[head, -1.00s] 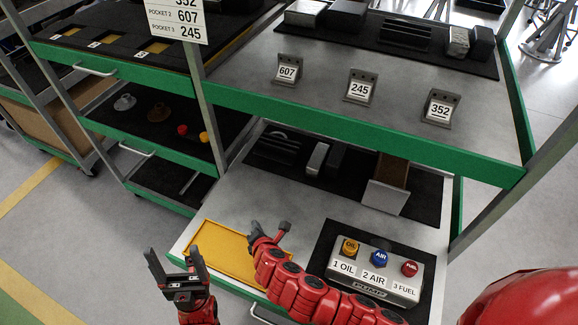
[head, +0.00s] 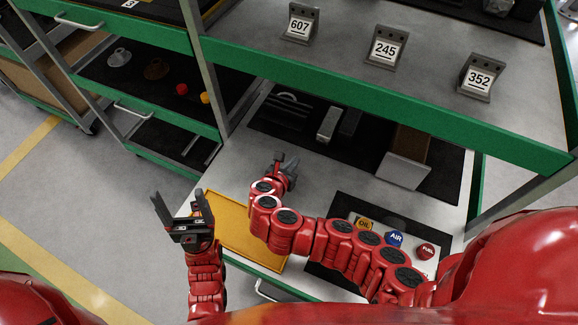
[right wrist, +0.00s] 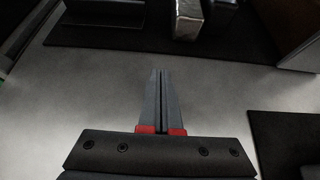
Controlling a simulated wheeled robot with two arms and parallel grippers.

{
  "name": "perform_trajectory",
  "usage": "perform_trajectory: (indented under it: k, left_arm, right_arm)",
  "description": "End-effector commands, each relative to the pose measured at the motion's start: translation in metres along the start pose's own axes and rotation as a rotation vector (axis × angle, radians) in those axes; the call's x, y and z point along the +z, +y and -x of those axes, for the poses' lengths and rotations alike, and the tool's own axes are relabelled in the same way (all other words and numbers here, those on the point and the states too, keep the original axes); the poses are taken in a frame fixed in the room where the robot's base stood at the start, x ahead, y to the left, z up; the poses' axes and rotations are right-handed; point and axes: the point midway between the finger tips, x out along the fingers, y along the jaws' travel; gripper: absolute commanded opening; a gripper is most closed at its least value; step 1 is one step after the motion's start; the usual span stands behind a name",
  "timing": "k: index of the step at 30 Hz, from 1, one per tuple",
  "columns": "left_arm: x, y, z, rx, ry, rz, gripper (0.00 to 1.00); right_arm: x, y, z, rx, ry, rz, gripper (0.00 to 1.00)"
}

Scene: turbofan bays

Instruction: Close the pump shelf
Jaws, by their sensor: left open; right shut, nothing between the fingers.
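The pump shelf (head: 232,160) is the grey lower shelf, standing out in front of the green-edged upper deck. Its handle (head: 264,292) shows at the front edge, partly hidden. The pump box (head: 430,268), with oil, air and fuel buttons, sits at its right, partly behind my right arm. My right gripper (head: 284,163) is shut and empty above the shelf, beyond the yellow tray; the right wrist view shows its fingers (right wrist: 160,85) together over bare grey surface. My left gripper (head: 180,212) is open and empty, left of the yellow tray near the shelf's front left corner.
A yellow tray (head: 240,232) lies on the shelf. Dark and metal blocks (head: 330,122) and a brown-and-grey box (head: 408,160) stand farther back on the shelf. The upper deck's green edge (head: 390,110) crosses above. Open floor (head: 110,225) lies to the left.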

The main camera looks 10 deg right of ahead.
Motion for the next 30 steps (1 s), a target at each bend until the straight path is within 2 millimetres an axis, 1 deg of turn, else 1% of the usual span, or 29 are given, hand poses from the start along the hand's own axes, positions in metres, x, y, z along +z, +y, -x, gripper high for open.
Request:
perform_trajectory:
  k: [1,5,6,9,12,18,30]
  left_arm:
    - [-0.001,0.000,-0.004,0.000,0.000,0.000,0.79]
    - [-0.001,0.000,-0.007,0.000,0.000,0.000,0.79]
    - [-0.002,-0.001,-0.009,0.000,0.000,0.000,0.79]
    - [-0.002,-0.001,-0.014,0.000,0.000,0.000,0.79]
    - [-0.003,-0.001,-0.016,0.000,0.000,0.000,0.79]
    - [-0.003,-0.001,-0.018,0.000,0.000,0.000,0.79]
    - [-0.003,-0.001,-0.017,0.000,0.000,0.000,0.79]
  right_arm:
    - [0.002,-0.001,-0.009,-0.004,0.000,0.001,0.00]
    - [0.002,-0.001,-0.030,-0.004,-0.001,0.001,0.00]
    - [0.004,-0.002,-0.035,-0.005,-0.001,0.001,0.00]
    - [0.012,-0.002,-0.048,-0.004,-0.001,0.001,0.00]
    - [0.016,0.000,-0.055,0.001,-0.001,0.000,0.00]
    - [0.020,-0.001,-0.065,0.000,0.000,0.000,0.00]
    - [0.020,0.000,-0.066,0.002,0.000,0.001,0.00]
